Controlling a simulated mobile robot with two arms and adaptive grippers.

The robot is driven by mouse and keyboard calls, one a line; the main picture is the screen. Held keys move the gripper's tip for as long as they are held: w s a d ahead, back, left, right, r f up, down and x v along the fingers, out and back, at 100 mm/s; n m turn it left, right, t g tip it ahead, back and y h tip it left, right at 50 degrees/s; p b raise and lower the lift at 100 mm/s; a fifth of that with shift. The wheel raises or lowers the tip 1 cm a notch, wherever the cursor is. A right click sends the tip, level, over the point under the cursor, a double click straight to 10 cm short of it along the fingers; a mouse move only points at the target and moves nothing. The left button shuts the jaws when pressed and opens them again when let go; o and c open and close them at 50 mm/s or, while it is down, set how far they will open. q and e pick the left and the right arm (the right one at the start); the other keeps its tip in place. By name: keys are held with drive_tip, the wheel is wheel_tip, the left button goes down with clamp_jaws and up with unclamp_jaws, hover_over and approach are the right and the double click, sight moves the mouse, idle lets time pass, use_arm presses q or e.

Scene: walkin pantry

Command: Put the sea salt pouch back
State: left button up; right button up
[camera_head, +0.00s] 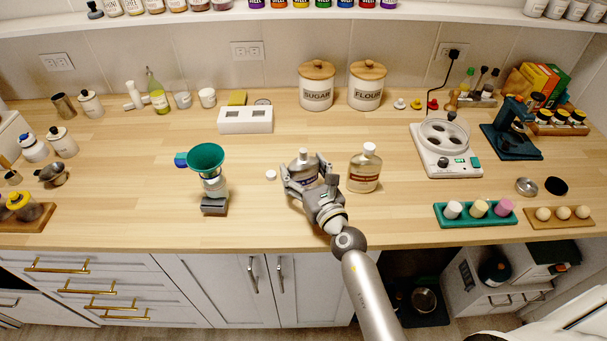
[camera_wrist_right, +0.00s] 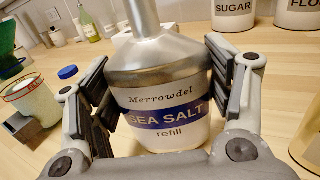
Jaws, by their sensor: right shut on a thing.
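The sea salt pouch (camera_head: 304,157) is upright, with a silver shoulder and a white body. Its label, "Merrowdel SEA SALT refill", faces the right wrist view (camera_wrist_right: 165,117). My right gripper (camera_head: 306,171) is shut on it, one finger on each side of its body in the right wrist view (camera_wrist_right: 157,92). Its top runs out of that view, and I cannot tell whether its base touches the counter. A green funnel (camera_head: 206,156) sits over a jar (camera_head: 214,187) on a small grey stand to the left. My left gripper is not in view.
A brown-labelled bottle (camera_head: 364,173) stands close right of my right gripper. A small white cap (camera_head: 270,175) lies to its left. The sugar canister (camera_head: 316,88) and flour canister (camera_head: 366,88) stand behind.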

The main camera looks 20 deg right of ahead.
drive_tip(key=shift+r, duration=0.15)
drive_tip(key=shift+f, duration=0.2)
drive_tip(key=o, duration=1.2)
drive_tip(key=shift+r, duration=0.25)
drive_tip(key=s, duration=0.3)
drive_tip(key=s+b, duration=0.1)
drive_tip(key=s, duration=0.3)
drive_tip(key=s+d, duration=0.1)
drive_tip(key=s, duration=0.2)
drive_tip(key=shift+s+d+f+b, duration=0.1)
drive_tip(key=shift+s+f+b, duration=0.1)
drive_tip(key=shift+s+b, duration=0.2)
drive_tip(key=shift+s+d+r, duration=0.1)
drive_tip(key=shift+s, duration=0.5)
